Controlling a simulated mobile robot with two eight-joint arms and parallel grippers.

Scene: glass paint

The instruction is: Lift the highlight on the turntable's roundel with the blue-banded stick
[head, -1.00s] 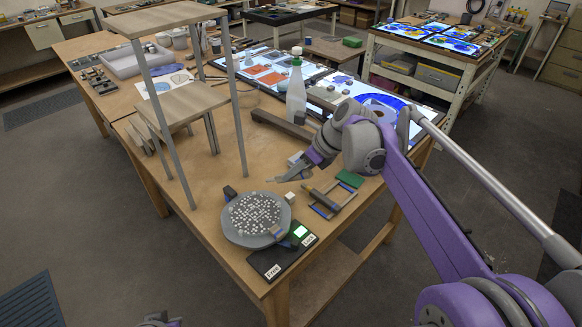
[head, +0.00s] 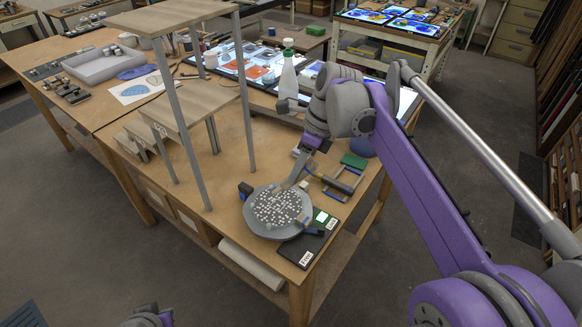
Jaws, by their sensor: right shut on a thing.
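The turntable (head: 252,226) is a grey disc near the table's front corner. Its roundel (head: 279,206) is dark with dense white speckles; I cannot make out a single highlight. My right gripper (head: 300,165) hangs just beyond the turntable and points down toward the roundel's far edge. It is shut on a slim grey stick (head: 291,179), whose low end is at or just above that edge; contact cannot be told. No blue band shows on it from here. My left gripper (head: 150,316) is at the bottom edge, partly cut off, far from the table, its jaws unclear.
A black panel (head: 309,243) with FREE and LOCK labels and a lit green-white patch adjoins the turntable. A rack (head: 333,184) with a stick lies right of my gripper, a green block (head: 353,160) behind it. A tall shelf stand (head: 245,95) and a bottle (head: 288,82) rise nearby.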

